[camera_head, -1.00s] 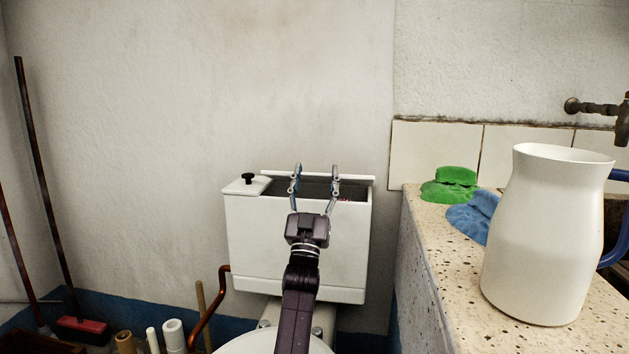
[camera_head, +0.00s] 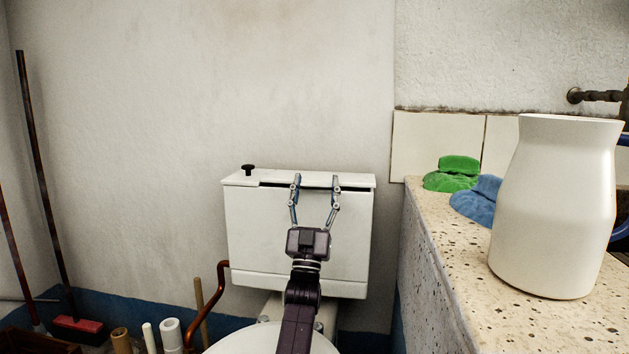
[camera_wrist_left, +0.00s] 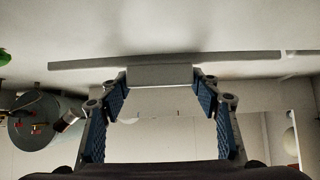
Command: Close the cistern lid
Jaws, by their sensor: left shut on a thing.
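The white cistern (camera_head: 255,230) stands against the wall in the middle of the head view. Its white lid (camera_head: 355,180) lies almost flat over the top, with a narrow dark gap under its front edge. My left gripper (camera_head: 315,181) is at the lid's front edge, with its fingertips on either side of a pale block. That block (camera_wrist_left: 160,76) shows between the fingertips in the left wrist view and seems to be part of the lid. The inside of the cistern is hidden. My right gripper is not in view.
A black knob (camera_head: 248,169) stands on the cistern's left top. A white jug (camera_head: 550,215), a blue cloth (camera_head: 477,200) and a green cloth (camera_head: 452,176) are on the speckled stone ledge (camera_head: 440,240) at right. A copper pipe (camera_head: 214,300) rises left of the cistern.

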